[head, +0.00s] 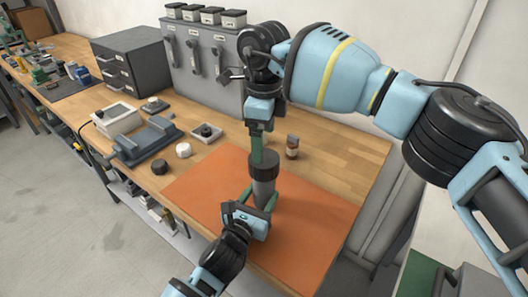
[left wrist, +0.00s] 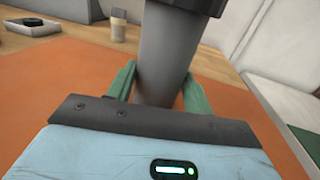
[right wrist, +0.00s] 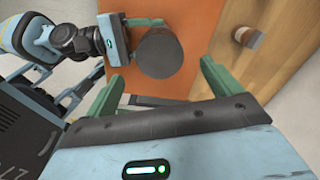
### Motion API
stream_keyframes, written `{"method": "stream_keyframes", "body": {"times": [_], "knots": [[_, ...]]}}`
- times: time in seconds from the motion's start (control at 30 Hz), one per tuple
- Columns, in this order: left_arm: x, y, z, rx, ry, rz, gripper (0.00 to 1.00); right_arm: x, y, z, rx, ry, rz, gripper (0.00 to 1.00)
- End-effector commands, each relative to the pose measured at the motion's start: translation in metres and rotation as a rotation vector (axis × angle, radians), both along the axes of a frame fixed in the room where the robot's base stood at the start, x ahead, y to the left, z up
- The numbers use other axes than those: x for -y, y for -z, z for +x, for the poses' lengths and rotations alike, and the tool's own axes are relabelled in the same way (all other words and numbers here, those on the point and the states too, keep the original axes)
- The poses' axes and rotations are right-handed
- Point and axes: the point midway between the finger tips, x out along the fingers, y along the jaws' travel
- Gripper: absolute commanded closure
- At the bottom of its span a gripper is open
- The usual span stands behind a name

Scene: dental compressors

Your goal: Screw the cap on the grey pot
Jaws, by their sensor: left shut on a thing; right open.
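The grey pot (head: 264,193) stands upright over the orange mat (head: 316,215). The dark cap (head: 264,164) sits on its top; I cannot tell how tightly. My left gripper (head: 256,203) is shut on the pot's body, one green finger on each side, as the left wrist view shows (left wrist: 160,90). The cap's lower edge (left wrist: 185,4) is at the top there. My right gripper (head: 263,147) is open, pointing down just above the cap. In the right wrist view the round cap top (right wrist: 165,52) lies between and beyond its spread fingers (right wrist: 160,78), apart from them.
A small brown bottle (head: 292,148) stands behind the mat. A white round piece (head: 183,150), a tray with a black knob (head: 207,132) and a grey fixture (head: 150,142) are to the left. A drawer box (head: 131,60) and a tool panel (head: 205,65) stand at the back. The mat's right side is clear.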

Motion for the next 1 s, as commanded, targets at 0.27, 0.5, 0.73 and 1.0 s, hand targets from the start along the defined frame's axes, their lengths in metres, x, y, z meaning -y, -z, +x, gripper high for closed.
{"method": "stream_keyframes", "body": {"times": [0.27,0.5,0.73,1.0], "knots": [[0.0,0.0,0.0,0.0,0.0,0.0,1.0,0.0,-0.037,0.0,0.001,0.0,-0.001,0.1],[0.0,0.0,0.0,0.0,0.0,0.0,1.0,0.0,-0.043,0.0,-0.002,-0.001,0.0,0.1],[0.0,0.0,0.0,0.0,0.0,0.0,0.41,0.0,-0.043,0.0,-0.001,-0.001,0.0,0.1],[0.0,0.0,0.0,0.0,0.0,0.0,0.23,0.0,-0.042,0.0,-0.001,-0.001,-0.001,0.1]]}}
